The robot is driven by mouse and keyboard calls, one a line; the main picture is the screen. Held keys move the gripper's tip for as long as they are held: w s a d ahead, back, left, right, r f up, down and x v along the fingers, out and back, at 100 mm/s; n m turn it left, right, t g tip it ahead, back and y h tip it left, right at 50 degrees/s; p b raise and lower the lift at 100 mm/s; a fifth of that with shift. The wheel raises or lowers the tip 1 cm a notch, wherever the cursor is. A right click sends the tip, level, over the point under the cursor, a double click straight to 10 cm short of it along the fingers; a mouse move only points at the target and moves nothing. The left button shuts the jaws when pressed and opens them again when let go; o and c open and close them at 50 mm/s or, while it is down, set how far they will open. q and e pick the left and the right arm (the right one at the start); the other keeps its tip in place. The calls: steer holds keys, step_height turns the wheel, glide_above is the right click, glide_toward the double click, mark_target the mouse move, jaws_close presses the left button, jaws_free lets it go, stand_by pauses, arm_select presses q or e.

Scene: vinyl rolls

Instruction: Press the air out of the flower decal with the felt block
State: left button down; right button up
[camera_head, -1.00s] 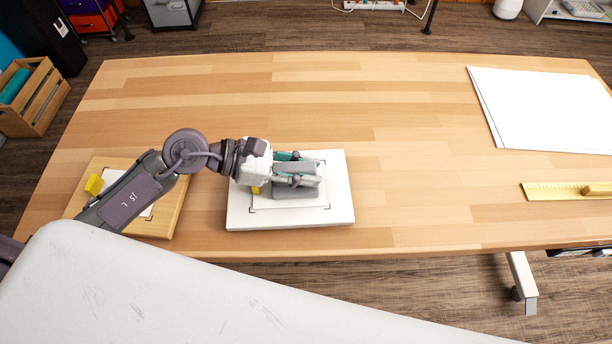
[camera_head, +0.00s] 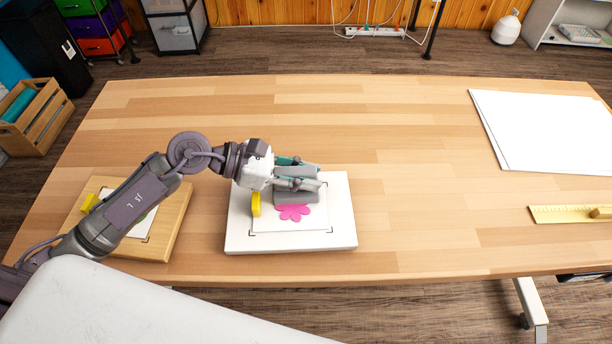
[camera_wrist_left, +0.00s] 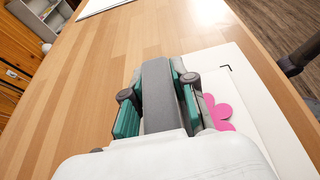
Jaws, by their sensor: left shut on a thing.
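The pink flower decal (camera_head: 293,213) lies on a white sheet (camera_head: 262,222) on a white board (camera_head: 343,215). Its upper part is hidden behind the block and fingers. My left gripper (camera_head: 303,178) is shut on the grey felt block (camera_head: 298,196), over the far part of the decal. I cannot tell whether the block touches the sheet. In the left wrist view, the block (camera_wrist_left: 158,95) sits between the teal fingers, and part of the flower (camera_wrist_left: 220,113) shows on their right. My right gripper is not in view.
A yellow piece (camera_head: 256,204) stands at the sheet's left edge. A wooden board (camera_head: 172,222) with a sheet and another yellow piece (camera_head: 89,203) lies at left, under my arm. White sheets (camera_head: 545,130) and a yellow ruler (camera_head: 560,214) lie at right. The table's middle is clear.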

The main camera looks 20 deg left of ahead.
arm_select(q)
steer(key=shift+s+d, duration=0.25)
steer(key=shift+s, duration=0.6)
steer(key=shift+s+d, duration=0.25)
steer(key=shift+s, duration=0.55)
steer(key=shift+p, duration=0.3)
steer(key=shift+r+p, duration=0.95)
steer(key=shift+r, duration=0.45)
step_height(320, 180, up, 6)
steer(key=p, duration=0.4)
steer(key=shift+r, duration=0.15)
steer(key=shift+w, duration=0.1)
